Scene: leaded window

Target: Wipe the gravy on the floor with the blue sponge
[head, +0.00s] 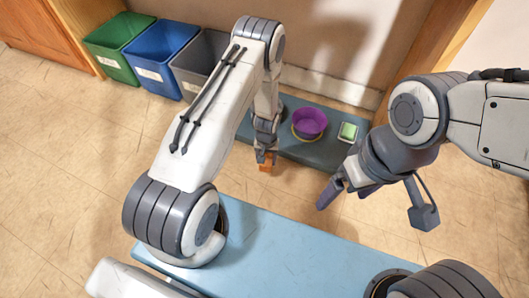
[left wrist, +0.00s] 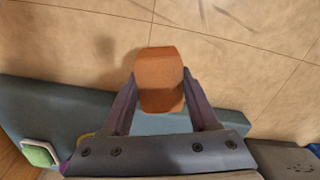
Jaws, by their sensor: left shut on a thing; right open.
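My left gripper (head: 266,158) is shut on an orange-brown block (head: 266,169), which also shows between the fingers in the left wrist view (left wrist: 160,75). The block hangs in front of the dark blue-grey platform (head: 330,152), over the tan floor; whether it touches the floor I cannot tell. No blue sponge shows in either view. Brownish dark patches show on the floor in the left wrist view; I cannot tell gravy from shadow or scuffs. My right gripper (head: 346,192) is open and empty, above the floor to the right.
A purple bowl (head: 310,122) and a green block (head: 348,131) in a small pale dish stand on the dark platform. Green (head: 118,48), blue (head: 160,58) and grey (head: 199,64) bins stand at the back left. A light blue surface (head: 290,252) lies in front. Floor at left is clear.

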